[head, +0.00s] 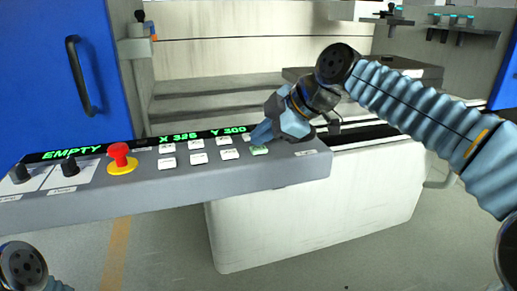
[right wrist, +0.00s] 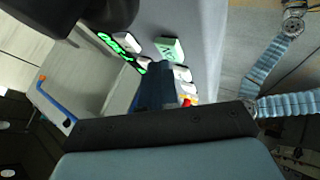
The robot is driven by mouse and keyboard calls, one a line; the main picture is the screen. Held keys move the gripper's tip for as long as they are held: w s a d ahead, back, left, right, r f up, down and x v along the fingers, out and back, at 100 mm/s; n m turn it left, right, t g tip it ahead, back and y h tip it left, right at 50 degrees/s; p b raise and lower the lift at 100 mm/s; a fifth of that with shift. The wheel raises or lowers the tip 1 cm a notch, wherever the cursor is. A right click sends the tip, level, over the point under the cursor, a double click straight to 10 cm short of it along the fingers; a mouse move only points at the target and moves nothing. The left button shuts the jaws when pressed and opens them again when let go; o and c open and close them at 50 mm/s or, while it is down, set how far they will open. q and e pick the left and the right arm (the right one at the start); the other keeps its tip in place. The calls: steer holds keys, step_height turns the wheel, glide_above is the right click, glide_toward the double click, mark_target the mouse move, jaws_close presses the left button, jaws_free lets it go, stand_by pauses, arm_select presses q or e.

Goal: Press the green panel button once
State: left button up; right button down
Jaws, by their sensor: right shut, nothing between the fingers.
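The green button (head: 259,150) is a small pale-green key at the right end of the front row on the grey control panel (head: 245,175). My right gripper (head: 259,134) is shut and empty, its fingertips pointing down just behind the green button in the head view. I cannot tell whether they touch the panel. In the right wrist view the green button (right wrist: 169,50) shows beyond the shut fingers (right wrist: 156,70), with its face uncovered. My left gripper is not in view; only part of my left arm shows.
Several white keys (head: 198,158) lie left of the green button. A red mushroom button on a yellow base (head: 119,158) and two black knobs (head: 69,166) are further left. Green digits (head: 205,133) light the panel's back strip. A blue door (head: 45,85) stands behind.

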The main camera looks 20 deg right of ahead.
mark_target(262, 149)
steer(key=shift+f+b, duration=0.4)
stand_by(0.3)
steer(key=shift+r, duration=0.15)
steer(key=shift+r+p, duration=0.65)
steer(key=shift+r, duration=0.15)
step_height(262, 149, up, 5)
steer(key=p, duration=0.4)
stand_by(0.6)
